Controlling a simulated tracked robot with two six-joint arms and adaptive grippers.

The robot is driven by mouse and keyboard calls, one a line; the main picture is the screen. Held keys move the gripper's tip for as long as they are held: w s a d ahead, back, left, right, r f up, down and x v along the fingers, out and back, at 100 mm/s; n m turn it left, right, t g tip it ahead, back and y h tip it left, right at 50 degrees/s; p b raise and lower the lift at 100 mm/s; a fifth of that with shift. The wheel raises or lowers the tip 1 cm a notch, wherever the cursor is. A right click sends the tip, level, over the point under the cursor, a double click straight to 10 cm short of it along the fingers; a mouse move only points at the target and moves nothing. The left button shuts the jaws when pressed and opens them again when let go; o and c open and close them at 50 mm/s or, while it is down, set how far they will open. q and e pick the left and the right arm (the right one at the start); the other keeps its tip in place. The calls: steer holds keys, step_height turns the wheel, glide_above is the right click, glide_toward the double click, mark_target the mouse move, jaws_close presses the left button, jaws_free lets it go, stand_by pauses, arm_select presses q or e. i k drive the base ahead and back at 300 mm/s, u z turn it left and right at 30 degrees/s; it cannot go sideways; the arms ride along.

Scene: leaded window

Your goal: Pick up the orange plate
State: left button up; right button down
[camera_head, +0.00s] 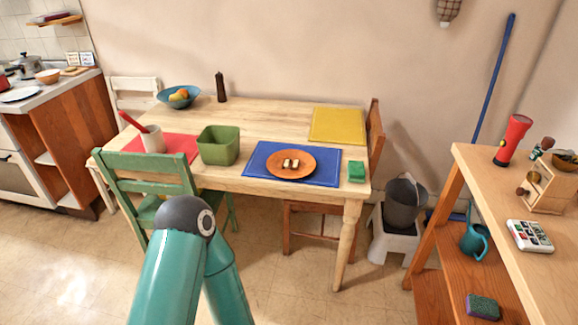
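The orange plate (277,166) lies flat on a blue placemat (325,177) near the front edge of the wooden table. A few small pale pieces (290,163) lie on the plate. One of my teal arms rises from the bottom of the head view, short of the table and to the left of the plate. Neither of my grippers shows in this view.
A green square bowl (218,146) stands just left of the placemat, a green sponge (357,172) just right. A green chair (150,174) stands at the table's front left. A wooden shelf unit (480,165) is at the right. Open floor lies before the table.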

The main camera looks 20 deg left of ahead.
mark_target(273, 164)
steer(key=z, duration=0.1)
steer(key=i, duration=1)
steer(key=u, duration=0.1)
